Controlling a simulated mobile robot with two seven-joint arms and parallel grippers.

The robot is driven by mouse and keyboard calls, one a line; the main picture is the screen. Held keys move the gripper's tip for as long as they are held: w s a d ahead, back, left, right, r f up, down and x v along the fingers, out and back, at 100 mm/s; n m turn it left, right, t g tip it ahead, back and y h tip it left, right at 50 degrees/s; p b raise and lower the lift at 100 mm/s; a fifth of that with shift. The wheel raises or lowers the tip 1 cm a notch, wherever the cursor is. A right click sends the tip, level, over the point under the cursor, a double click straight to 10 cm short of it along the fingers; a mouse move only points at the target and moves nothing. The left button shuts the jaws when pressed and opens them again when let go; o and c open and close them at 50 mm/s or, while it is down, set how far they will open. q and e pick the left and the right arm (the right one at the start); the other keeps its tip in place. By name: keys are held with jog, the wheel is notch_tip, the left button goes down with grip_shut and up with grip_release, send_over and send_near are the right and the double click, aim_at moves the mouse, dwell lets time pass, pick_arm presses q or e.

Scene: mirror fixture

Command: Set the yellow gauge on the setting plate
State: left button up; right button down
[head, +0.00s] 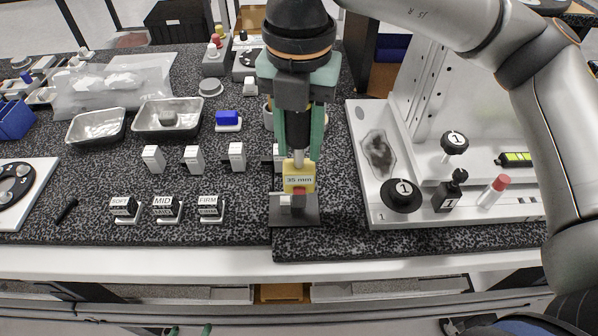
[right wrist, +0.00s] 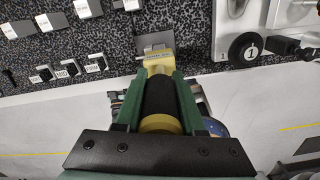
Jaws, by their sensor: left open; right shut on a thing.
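The yellow gauge (head: 299,176), labelled "35 mm", hangs upright below my right gripper (head: 300,153). The green fingers are shut on its dark handle. In the right wrist view the gauge's yellow block (right wrist: 158,62) shows beyond the right gripper's fingers (right wrist: 160,85). The dark setting plate (head: 282,217) lies at the table's front edge, directly under the gauge in the head view. A red block and a small pale block show at the gauge's lower end; I cannot tell whether the gauge touches the plate. My left gripper (head: 189,330) shows only its green fingertips, apart and empty, at the bottom edge.
Blocks labelled SOFT (head: 124,206), MID (head: 166,207) and FIRM (head: 210,206) stand left of the plate. A white fixture (head: 380,208) with black knobs stands to the right.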

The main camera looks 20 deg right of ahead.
pick_arm(q)
jog(key=shift+f+b, duration=1)
jog(key=shift+f, duration=0.05)
pick_arm(e)
jog(key=shift+f, duration=1)
jog(key=shift+c, duration=2.2)
grip_release()
pick_arm(q)
jog(key=shift+w+d+r, duration=0.5)
jog(key=shift+d+r, duration=0.35)
jog(key=shift+d, duration=0.05)
pick_arm(e)
jog(key=shift+r, duration=0.15)
pick_arm(q)
jog(key=shift+s+a+r+p, duration=0.15)
jog(key=shift+a+r+p, duration=0.2)
jog(key=shift+p, duration=0.35)
pick_arm(e)
notch_tip(320, 180, up, 11)
jog(key=shift+f, duration=0.1)
jog(key=shift+r, duration=0.65)
pick_arm(q)
jog(key=shift+s+a+f, duration=0.3)
jog(key=shift+a+f, duration=0.05)
pick_arm(e)
jog(key=shift+r, duration=0.1)
